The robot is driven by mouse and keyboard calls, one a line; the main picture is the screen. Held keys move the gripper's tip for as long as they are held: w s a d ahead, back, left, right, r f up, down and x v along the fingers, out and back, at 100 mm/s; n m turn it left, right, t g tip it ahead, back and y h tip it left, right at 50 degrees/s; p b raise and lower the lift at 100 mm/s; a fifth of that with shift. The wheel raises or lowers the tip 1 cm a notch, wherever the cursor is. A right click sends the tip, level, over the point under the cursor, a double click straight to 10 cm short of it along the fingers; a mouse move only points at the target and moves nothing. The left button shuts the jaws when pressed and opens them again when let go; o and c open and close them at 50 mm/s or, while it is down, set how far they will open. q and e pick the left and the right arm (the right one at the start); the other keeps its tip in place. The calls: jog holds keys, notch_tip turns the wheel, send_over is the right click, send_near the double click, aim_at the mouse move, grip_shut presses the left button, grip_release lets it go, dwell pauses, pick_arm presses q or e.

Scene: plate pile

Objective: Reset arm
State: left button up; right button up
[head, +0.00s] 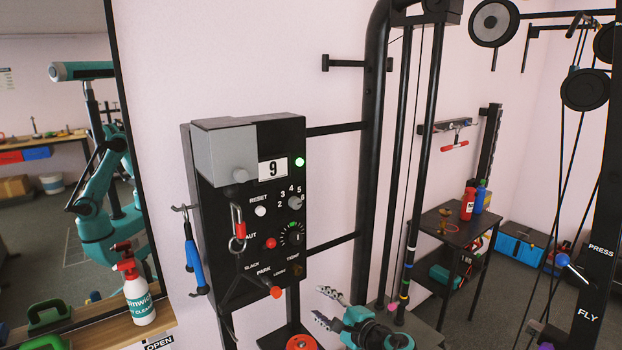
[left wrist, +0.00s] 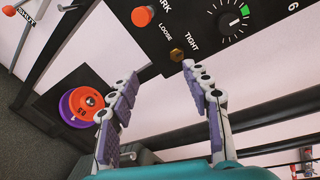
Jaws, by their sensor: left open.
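My left gripper (head: 326,306) is at the bottom middle of the head view, below and right of the black control box (head: 215,180). Its two fingers are spread and nothing is between them. In the left wrist view the open fingers (left wrist: 158,76) point up toward the lower edge of the box, with a brass bolt (left wrist: 177,55) just beyond them. The white button under the word RESET (head: 260,211) is on the box front, well above the gripper. My right gripper is not in view.
A red-knobbed lever (head: 276,292) sticks out near the box bottom. Orange and purple discs (left wrist: 82,106) lie left of the fingers in the wrist view. Black machine posts (head: 372,150) stand right of the box. A spray bottle (head: 137,290) stands on a shelf at left.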

pick_arm(q)
jog(key=s+a+n+g+h, duration=0.25)
jog(key=s+a, duration=0.25)
jog(key=a, duration=0.3)
jog(key=s+a+n+g+h, duration=0.1)
jog(key=s+a+n+g, duration=0.15)
jog(key=s+a, duration=0.5)
jog(key=s+a+f+n+h, duration=0.2)
jog(key=s+n, duration=0.3)
jog(key=s, duration=0.4)
jog(key=s+a+f+n+h, duration=0.3)
jog(key=s+n+h, duration=0.1)
jog(key=s, duration=0.4)
jog(key=shift+s+n, duration=0.35)
jog(key=shift+n, duration=0.25)
jog(key=shift+f, duration=0.15)
